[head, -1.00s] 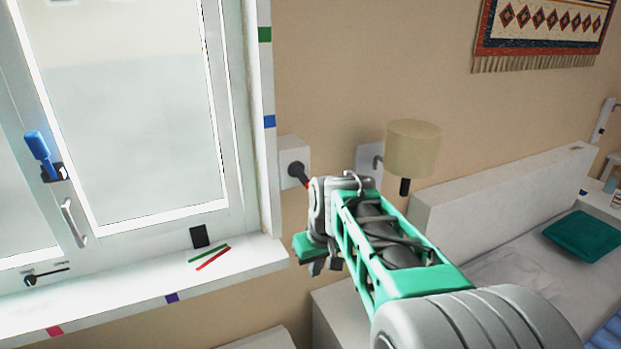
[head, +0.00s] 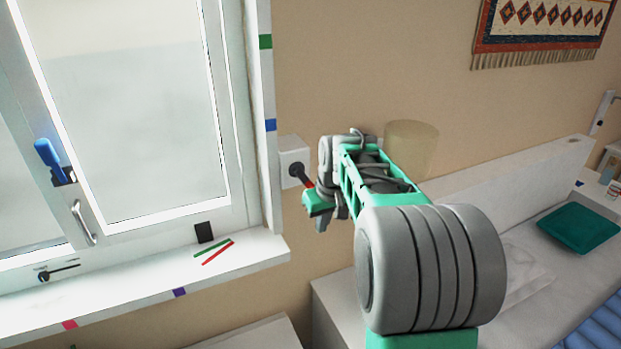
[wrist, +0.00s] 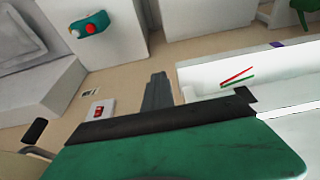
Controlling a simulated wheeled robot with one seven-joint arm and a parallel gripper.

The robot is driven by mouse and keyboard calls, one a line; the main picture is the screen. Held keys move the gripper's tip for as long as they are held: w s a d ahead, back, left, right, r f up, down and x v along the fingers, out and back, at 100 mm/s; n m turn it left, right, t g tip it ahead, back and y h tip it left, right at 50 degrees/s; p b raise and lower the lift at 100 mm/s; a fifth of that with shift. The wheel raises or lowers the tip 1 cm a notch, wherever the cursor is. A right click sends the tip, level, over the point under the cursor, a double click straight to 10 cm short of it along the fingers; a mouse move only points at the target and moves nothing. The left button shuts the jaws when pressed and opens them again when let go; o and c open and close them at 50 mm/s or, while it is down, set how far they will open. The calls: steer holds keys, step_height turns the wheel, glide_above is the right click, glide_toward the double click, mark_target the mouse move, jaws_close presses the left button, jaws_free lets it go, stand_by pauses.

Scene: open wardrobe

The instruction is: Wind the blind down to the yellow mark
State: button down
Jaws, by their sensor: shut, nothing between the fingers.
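My gripper (head: 320,222) is shut and empty, just below and right of this crank. Whether it touches the crank I cannot tell, as the arm hides part of it. In the wrist view a dark grey finger (wrist: 156,93) juts past the green gripper body. Green (head: 265,41) and blue (head: 270,125) marks sit on the window's side frame. No yellow mark and no clear blind edge show.
The sill holds a black block (head: 204,232) and thin green (head: 212,249) and red (head: 217,253) sticks. The window has a blue-handled part (head: 47,157) and a metal handle (head: 84,222). A lamp (head: 420,140) and a bed with a teal cushion (head: 578,227) are at right.

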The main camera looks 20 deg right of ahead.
mark_target(307, 183)
steer(key=w+d+r, duration=0.4)
steer(key=w+r, duration=0.1)
steer(key=shift+w+d, duration=0.15)
steer(key=shift+w, duration=0.2)
steer(key=shift+r, duration=0.1)
steer(key=shift+a, duration=0.3)
steer(key=c, duration=2.2)
jaws_free()
steer(key=c, duration=1.1)
jaws_free()
